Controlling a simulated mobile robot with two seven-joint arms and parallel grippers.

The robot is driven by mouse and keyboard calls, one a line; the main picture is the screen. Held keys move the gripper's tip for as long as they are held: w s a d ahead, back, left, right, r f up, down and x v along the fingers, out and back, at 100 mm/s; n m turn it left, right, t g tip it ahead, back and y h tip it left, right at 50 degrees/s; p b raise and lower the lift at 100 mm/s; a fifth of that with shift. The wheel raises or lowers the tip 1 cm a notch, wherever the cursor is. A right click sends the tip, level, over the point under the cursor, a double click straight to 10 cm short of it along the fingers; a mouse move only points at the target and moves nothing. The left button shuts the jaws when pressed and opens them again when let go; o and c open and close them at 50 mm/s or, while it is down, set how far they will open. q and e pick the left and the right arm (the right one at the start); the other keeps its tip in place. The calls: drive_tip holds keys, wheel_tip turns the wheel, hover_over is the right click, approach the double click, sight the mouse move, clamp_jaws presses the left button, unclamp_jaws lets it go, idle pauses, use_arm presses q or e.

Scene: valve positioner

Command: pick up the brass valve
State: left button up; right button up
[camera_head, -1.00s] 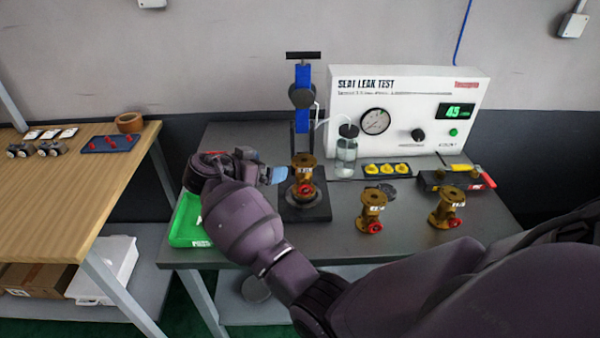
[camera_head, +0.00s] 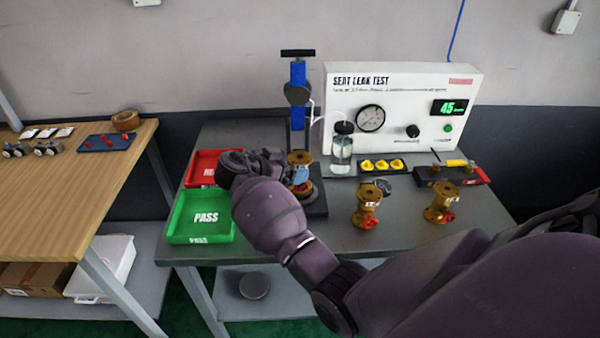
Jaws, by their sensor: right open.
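A brass valve (camera_head: 300,158) stands upright on the dark base of the test stand (camera_head: 313,207). Its top flange shows above my right gripper (camera_head: 301,175), and its lower part with a red handwheel shows below. The open right gripper reaches it from the left, with a light blue finger across the valve's middle. I cannot tell if the fingers touch it. Two more brass valves with red handwheels stand on the grey table, one at the centre (camera_head: 368,204) and one at the right (camera_head: 441,203). My left gripper is not in view.
A green PASS tray (camera_head: 203,237) and a red tray (camera_head: 202,160) lie left of my right forearm. The stand's blue column (camera_head: 298,75), a glass bottle (camera_head: 342,152) and the leak test panel (camera_head: 400,85) are behind. A wooden bench (camera_head: 65,190) stands at the left.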

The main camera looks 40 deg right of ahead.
drive_tip(key=x, duration=0.3)
drive_tip(key=shift+s+d+f, duration=0.15)
drive_tip(key=shift+d, duration=0.05)
drive_tip(key=shift+c, duration=0.3)
drive_tip(key=c, duration=1.7)
drive_tip(key=shift+o, duration=0.2)
